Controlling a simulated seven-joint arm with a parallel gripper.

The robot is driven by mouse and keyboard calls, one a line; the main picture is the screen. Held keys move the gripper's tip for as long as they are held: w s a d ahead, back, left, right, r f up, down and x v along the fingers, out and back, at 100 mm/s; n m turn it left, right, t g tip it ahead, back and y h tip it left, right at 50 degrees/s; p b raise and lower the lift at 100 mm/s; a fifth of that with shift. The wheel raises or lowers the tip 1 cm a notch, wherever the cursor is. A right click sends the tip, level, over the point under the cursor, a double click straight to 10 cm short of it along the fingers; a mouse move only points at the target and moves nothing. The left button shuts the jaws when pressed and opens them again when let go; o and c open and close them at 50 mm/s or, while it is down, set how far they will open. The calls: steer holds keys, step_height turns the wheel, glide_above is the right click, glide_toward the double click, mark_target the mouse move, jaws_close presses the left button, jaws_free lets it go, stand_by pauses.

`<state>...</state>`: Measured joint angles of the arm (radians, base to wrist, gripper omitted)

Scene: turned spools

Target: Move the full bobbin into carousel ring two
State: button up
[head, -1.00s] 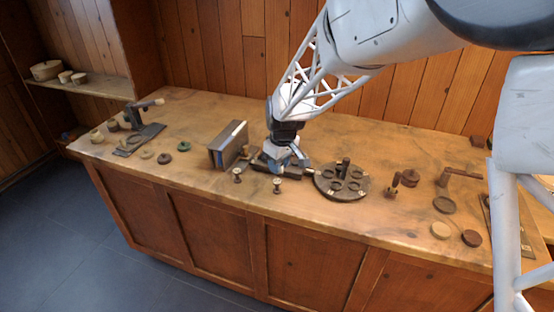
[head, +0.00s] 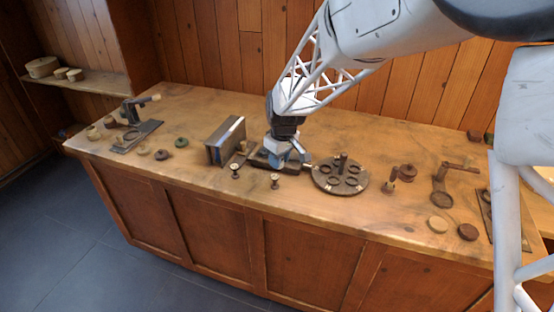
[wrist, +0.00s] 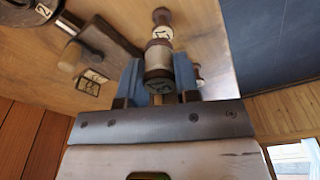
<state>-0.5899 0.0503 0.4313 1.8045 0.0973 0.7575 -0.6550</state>
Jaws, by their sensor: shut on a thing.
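My gripper (head: 290,153) is shut on a wooden bobbin with a pale wound middle and dark ends. In the wrist view this bobbin (wrist: 158,60) sits between the two blue fingers, with a marked label on its near end. The head view hides it behind the fingers. The round dark carousel (head: 325,187) stands just right of my gripper, with several rings around a central post. In the wrist view the carousel's edge (wrist: 17,14) shows at the top left with a tag reading 2 (wrist: 43,11).
Two small spools (head: 235,171) (head: 275,181) stand near the bench's front edge. A grey-brown upright block (head: 225,141) is left of my gripper. A dark fixture with a pale handle (wrist: 69,56) lies close by. Hand-cranked devices and discs occupy both bench ends.

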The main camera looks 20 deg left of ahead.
steer(key=w+d+r, duration=0.1)
steer(key=w+d, duration=1.1)
steer(key=shift+w+d, duration=0.15)
steer(key=shift+d, duration=0.25)
steer(key=shift+f, duration=0.1)
steer(key=shift+f, duration=3)
steer(key=shift+f, duration=0.8)
stand_by(1.7)
steer(key=o, duration=1)
steer(key=shift+r, duration=0.15)
